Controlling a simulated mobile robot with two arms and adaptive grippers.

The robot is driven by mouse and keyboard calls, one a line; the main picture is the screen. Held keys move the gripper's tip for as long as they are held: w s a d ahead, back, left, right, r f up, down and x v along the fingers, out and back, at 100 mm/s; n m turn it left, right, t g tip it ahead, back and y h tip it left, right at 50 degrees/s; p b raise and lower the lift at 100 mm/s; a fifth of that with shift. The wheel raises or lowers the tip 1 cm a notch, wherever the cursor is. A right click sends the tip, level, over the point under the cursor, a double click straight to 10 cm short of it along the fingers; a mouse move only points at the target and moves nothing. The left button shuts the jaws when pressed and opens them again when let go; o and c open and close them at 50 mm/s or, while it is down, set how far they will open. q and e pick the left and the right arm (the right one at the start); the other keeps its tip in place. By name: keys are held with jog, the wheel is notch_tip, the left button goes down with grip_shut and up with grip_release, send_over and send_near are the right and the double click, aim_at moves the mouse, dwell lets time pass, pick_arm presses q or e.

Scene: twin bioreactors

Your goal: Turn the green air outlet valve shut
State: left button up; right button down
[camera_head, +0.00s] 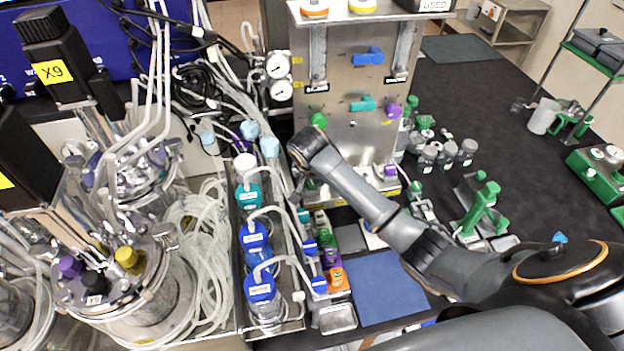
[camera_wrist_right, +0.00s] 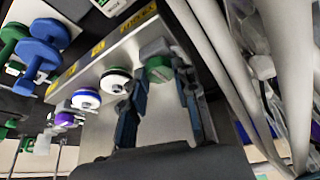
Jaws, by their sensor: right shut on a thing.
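In the right wrist view, a green valve knob (camera_wrist_right: 158,71) with a grey part above it sits between the fingertips of my right gripper (camera_wrist_right: 161,78). The fingers are closed on its sides. In the head view, my right arm reaches in from the right to the left edge of the steel panel (camera_head: 338,150); its wrist hides most of the gripper and the held knob. Another green knob (camera_head: 317,120) shows on the panel just above my wrist. My left gripper is not in view.
The panel also bears a blue handle (camera_head: 368,56), a teal handle (camera_head: 362,104) and a purple knob (camera_head: 393,111). Blue-capped bottles (camera_head: 254,237) and loose tubing (camera_head: 195,245) stand left of my arm. A blue mat (camera_head: 385,290) lies clear below it.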

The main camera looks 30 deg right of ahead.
jog(key=shift+w+m, duration=0.1)
jog(key=shift+m, duration=0.5)
jog(key=c, duration=1)
grip_release()
jog(key=shift+r, duration=0.1)
jog(key=v, duration=1.2)
jog(key=shift+w+a, duration=0.1)
jog(key=shift+a, duration=0.15)
